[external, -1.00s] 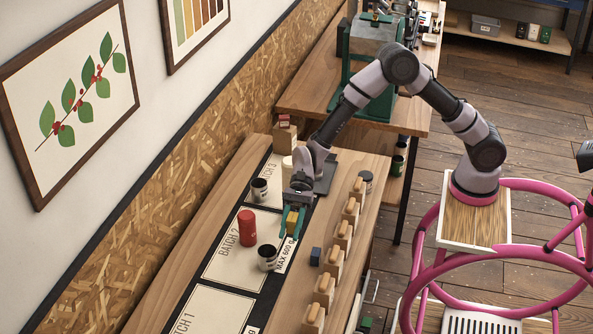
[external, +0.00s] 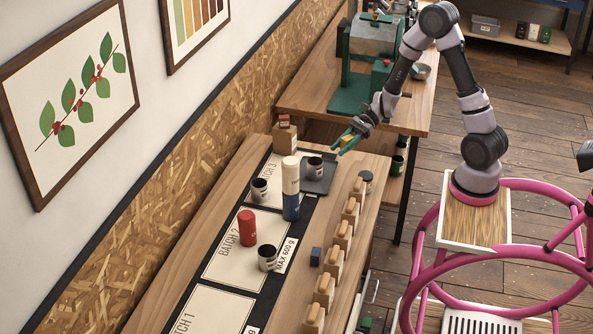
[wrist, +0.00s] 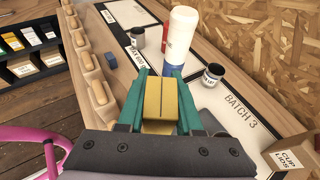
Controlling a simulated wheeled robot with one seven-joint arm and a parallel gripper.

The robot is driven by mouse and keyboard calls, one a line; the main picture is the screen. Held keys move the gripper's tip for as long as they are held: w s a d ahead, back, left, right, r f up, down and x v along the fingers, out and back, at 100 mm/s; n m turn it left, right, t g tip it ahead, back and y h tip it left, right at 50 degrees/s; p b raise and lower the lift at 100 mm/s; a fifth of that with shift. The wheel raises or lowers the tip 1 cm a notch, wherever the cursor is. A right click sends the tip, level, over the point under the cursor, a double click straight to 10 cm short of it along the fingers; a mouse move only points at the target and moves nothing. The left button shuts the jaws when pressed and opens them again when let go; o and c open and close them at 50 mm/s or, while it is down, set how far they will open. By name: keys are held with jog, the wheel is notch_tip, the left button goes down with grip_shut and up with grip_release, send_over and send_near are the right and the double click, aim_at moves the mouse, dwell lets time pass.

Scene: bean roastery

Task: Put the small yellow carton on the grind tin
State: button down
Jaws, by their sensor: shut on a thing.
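My gripper (external: 342,143) is shut on the small yellow carton (external: 347,140), in the air near the back right of the bench. In the wrist view the carton (wrist: 160,102) sits between the green fingers (wrist: 161,90). Several dark tins with pale labels stand on the bench: one on the dark grey plate (external: 322,181), left of and below the gripper in the external view, one tin (external: 260,190) by the Batch 3 card, and one tin (external: 267,258) by Batch 2. I cannot read which is the grind tin. The carton touches none of them.
A tall white-and-blue bottle (external: 291,190) stands beside the plate, and a red canister (external: 248,228) on Batch 2. Wooden-topped blocks (external: 342,235) line the right edge. A box marked clip lids (wrist: 290,158) and a green machine (external: 350,90) are at the back.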

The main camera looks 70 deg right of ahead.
jog(key=s+d+m+t+h, duration=0.2)
jog(key=s+d, duration=0.4)
jog(key=d, duration=0.1)
jog(key=shift+f, duration=7.25)
jog(key=shift+f, duration=0.1)
jog(key=c, duration=0.6)
grip_release()
